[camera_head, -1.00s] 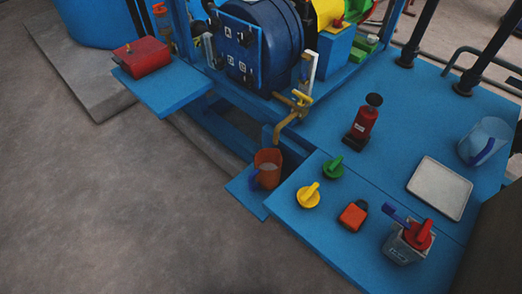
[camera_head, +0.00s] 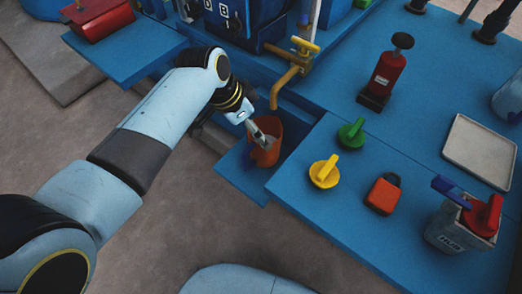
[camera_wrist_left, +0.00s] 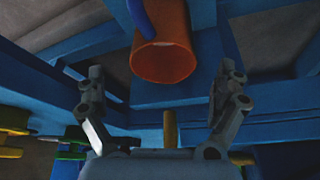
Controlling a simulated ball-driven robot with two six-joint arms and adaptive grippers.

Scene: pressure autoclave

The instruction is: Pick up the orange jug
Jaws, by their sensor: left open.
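The orange jug (camera_head: 267,157) stands on a low blue shelf (camera_head: 236,172) below the brass spout (camera_head: 287,82). My left gripper (camera_head: 262,137) reaches in from the left and covers part of the jug's upper side in the head view. In the left wrist view the jug (camera_wrist_left: 165,50) is at top centre, with its round rim towards the camera and a blue handle (camera_wrist_left: 140,18) at its left. The two fingers of my left gripper (camera_wrist_left: 165,82) are spread apart, with nothing between the tips. Contact with the jug cannot be told. My right gripper is not in view.
A red box (camera_head: 98,16) lies on the left shelf. The spout overhangs close to the jug.

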